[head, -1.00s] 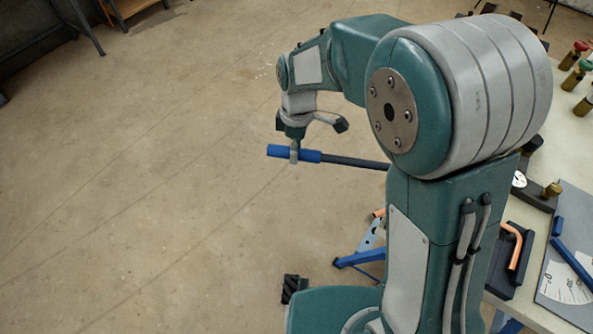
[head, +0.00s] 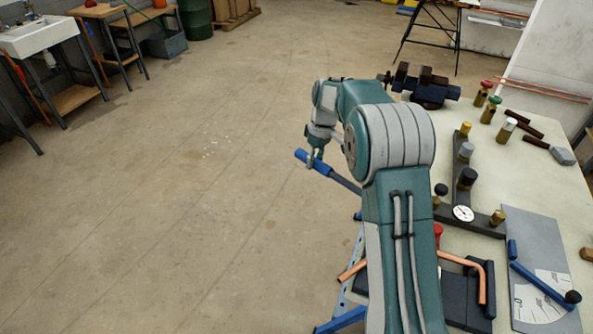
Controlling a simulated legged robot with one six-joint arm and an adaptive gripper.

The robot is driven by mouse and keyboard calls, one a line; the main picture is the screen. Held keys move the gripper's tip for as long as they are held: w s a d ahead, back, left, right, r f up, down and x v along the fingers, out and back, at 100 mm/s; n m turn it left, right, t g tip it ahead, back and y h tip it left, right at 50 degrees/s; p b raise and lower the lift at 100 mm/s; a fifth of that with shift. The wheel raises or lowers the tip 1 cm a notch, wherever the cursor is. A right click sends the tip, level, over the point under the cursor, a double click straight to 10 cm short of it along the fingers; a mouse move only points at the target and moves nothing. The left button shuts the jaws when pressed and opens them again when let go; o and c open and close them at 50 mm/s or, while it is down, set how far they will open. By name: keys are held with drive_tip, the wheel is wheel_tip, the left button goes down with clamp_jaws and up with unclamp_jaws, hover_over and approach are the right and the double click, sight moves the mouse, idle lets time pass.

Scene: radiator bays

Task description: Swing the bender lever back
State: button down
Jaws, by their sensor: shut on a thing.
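The bender lever is a dark bar (head: 346,183) with a blue grip (head: 302,156) at its free end, left of the workbench over open floor. My gripper (head: 315,164) is shut on the blue grip, and its fingers are small and partly hidden in this view. The bar runs down and right from the grip and passes behind my arm, so its pivot is hidden. A blue stand (head: 340,320) shows low beside my arm. A copper pipe (head: 352,270) sticks out left of my arm; what holds it is mostly hidden.
The workbench (head: 535,180) fills the right side, with a vise (head: 428,88), a dark manifold with a gauge (head: 462,213), brass valves, a bent copper pipe (head: 480,280) and an angle plate (head: 545,260). A sink (head: 38,37) stands far left. The floor left is clear.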

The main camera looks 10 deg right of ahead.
drive_tip(key=shift+w+d+m, duration=0.25)
drive_tip(key=shift+d, duration=0.35)
drive_tip(key=shift+w+d+m, duration=0.25)
drive_tip(key=shift+d, duration=0.3)
drive_tip(key=shift+d, duration=0.1)
drive_tip(key=c, duration=0.6)
unclamp_jaws()
drive_tip(key=shift+c, duration=0.2)
drive_tip(key=o, duration=0.3)
drive_tip(key=shift+w+d, duration=0.1)
drive_tip(key=shift+d, duration=0.15)
wheel_tip(320, 180, up, 12)
drive_tip(key=w+d, duration=0.1)
drive_tip(key=d, duration=0.1)
drive_tip(key=shift+w+f, duration=0.2)
